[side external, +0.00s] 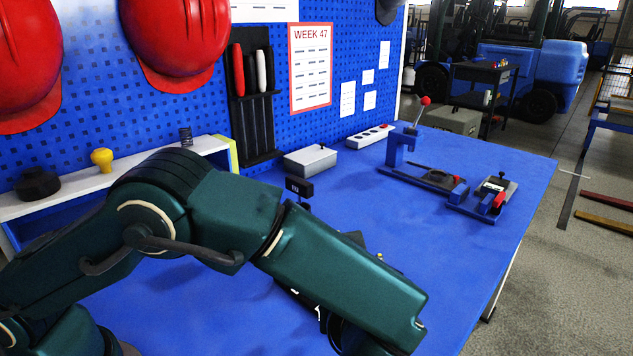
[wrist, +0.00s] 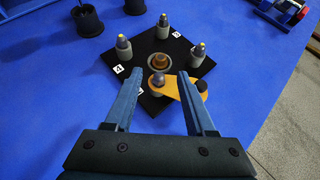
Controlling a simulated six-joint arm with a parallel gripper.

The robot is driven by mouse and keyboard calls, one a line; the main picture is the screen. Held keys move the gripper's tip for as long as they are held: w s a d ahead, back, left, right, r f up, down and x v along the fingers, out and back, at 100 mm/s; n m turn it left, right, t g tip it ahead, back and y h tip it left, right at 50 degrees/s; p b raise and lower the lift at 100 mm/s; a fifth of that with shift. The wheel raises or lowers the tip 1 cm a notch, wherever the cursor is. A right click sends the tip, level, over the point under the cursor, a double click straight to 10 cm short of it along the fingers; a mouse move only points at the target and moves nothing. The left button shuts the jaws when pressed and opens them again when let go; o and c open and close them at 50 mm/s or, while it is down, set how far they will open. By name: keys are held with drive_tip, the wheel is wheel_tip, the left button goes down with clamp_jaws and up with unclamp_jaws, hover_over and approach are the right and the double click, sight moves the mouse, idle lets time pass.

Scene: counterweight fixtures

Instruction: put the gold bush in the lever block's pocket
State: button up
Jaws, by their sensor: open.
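My gripper (wrist: 160,72) is open in the wrist view, its two fingers spread above a black plate (wrist: 188,112). A round gold-brown ring (wrist: 159,63), which looks like the gold bush, sits mid-plate just beyond the fingertips. In the side view my forearm hides the gripper and most of the plate. A blue fixture (side external: 398,148) with a red-ball lever, probably the lever block, stands at the back right of the table; I cannot make out its pocket.
Several grey posts with yellow tips, one here (wrist: 124,47), stand around the ring. Black cups (wrist: 87,20) lie beyond the plate. A smaller blue fixture with a red part (side external: 487,200) stands right. A grey box (side external: 311,160) is at the back.

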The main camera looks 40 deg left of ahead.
drive_tip(key=s+a+r+n+g+h, duration=0.1)
drive_tip(key=s+a+r+n+h, duration=0.3)
drive_tip(key=s+n, duration=0.4)
drive_tip(key=s+a+r+n+g+h, duration=0.1)
drive_tip(key=s+a+r+n+h, duration=0.3)
drive_tip(key=s+n, duration=0.5)
drive_tip(key=a+r+n, duration=0.1)
drive_tip(key=a+n, duration=0.1)
drive_tip(key=n, duration=0.8)
drive_tip(key=shift+s+r+g, duration=0.15)
drive_tip(key=shift+r+g, duration=0.1)
drive_tip(key=shift+g, duration=0.15)
